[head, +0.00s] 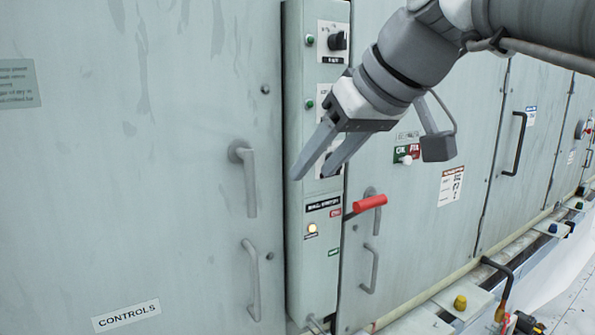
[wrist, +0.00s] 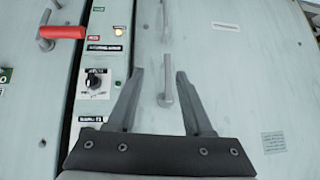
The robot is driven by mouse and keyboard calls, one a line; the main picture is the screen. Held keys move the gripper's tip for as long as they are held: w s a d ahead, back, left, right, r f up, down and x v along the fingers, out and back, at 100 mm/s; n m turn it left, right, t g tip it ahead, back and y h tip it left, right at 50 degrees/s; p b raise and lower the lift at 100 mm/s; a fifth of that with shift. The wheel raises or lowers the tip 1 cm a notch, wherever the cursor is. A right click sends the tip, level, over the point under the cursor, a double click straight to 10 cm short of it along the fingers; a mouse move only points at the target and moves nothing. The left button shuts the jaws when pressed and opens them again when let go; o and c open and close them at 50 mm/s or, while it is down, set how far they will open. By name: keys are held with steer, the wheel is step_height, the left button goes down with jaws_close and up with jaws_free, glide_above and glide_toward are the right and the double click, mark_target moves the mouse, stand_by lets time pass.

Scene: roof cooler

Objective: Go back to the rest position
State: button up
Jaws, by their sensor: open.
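My gripper (head: 312,172) is open and empty. In the head view it hangs in front of the narrow control column (head: 313,265), its fingers pointing down and left. In the wrist view my gripper (wrist: 158,75) shows its two fingers spread apart, with a grey door handle (wrist: 168,85) visible between them in the background. The gripper appears apart from the panels. The arm covers part of the control column's middle in the head view.
A red-gripped lever (head: 369,203) sticks out right of the column, below my gripper. Grey door handles (head: 249,180) project from the left cabinet door (head: 150,180). A lit lamp (head: 312,228) glows on the column. Pipes and yellow-capped fittings (head: 460,302) run along the lower right.

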steer(key=s+d+f+m+h, duration=0.1)
steer(key=s+d+f+m, duration=0.1)
steer(key=f, duration=0.6)
steer(key=s+d+f+m+h, duration=0.2)
steer(key=s+d+f, duration=0.3)
steer(key=f, duration=0.3)
steer(key=s+d+f+m+h, duration=0.2)
steer(key=s+d+f, duration=0.2)
steer(key=f, duration=0.4)
steer(key=shift+s+f+m+g, duration=0.3)
steer(key=shift+s+f+g, duration=0.1)
steer(key=shift+s, duration=0.35)
